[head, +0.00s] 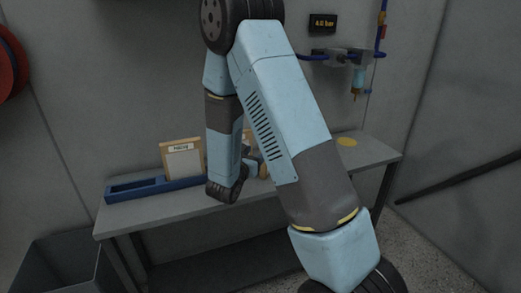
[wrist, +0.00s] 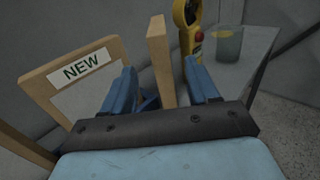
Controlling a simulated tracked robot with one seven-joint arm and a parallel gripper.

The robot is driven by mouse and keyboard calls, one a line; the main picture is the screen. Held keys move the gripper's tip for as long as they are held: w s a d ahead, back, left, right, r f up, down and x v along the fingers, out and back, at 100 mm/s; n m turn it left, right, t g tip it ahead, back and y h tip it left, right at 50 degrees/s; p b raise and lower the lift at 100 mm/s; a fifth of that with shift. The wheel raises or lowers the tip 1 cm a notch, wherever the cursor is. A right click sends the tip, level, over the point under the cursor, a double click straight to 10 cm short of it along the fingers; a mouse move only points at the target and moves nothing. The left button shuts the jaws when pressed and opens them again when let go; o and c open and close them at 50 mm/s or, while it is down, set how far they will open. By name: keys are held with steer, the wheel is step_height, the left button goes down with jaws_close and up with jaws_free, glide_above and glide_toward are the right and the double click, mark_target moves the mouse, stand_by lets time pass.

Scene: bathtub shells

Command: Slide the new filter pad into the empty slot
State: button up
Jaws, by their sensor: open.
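In the wrist view a wood-framed pad (wrist: 85,80) with a pale face and a green-lettered NEW label stands left of my left finger. My gripper (wrist: 161,90) is open. A second wooden piece (wrist: 160,50), seen edge-on, stands upright in line with the gap between my fingers; I cannot tell whether it touches either. In the head view a labelled wood-framed pad (head: 183,162) stands at the blue tray (head: 150,188) on the bench; its label is too small to read. My arm hides much of the bench middle there. No empty slot shows clearly.
A yellow tool (wrist: 190,25) with a red button and a grey cup (wrist: 228,44) stand right of my fingers. A grey bin (head: 60,265) stands at lower left.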

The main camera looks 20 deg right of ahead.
steer(key=s+d+r+m+g, duration=0.5)
steer(key=s+r+m+g, duration=0.1)
steer(key=s+m, duration=0.25)
steer(key=s+d+r+m+g, duration=0.55)
steer(key=s+r+m, duration=0.2)
steer(key=s, duration=0.25)
steer(key=s+a+r+m+t+y, duration=0.3)
steer(key=s+a+r+m+y, duration=0.4)
steer(key=s+a+m+y, duration=0.4)
steer(key=shift+s+a+y, duration=0.25)
steer(key=shift+s+y, duration=0.15)
steer(key=shift+s, duration=0.65)
steer(key=shift+s+a+r+t, duration=0.1)
steer(key=shift+a+r+t, duration=0.15)
steer(key=shift+t, duration=0.2)
steer(key=shift+c, duration=0.3)
steer(key=shift+r, duration=0.1)
steer(key=shift+c, duration=0.9)
steer(key=shift+a, duration=0.15)
steer(key=shift+c, duration=0.3)
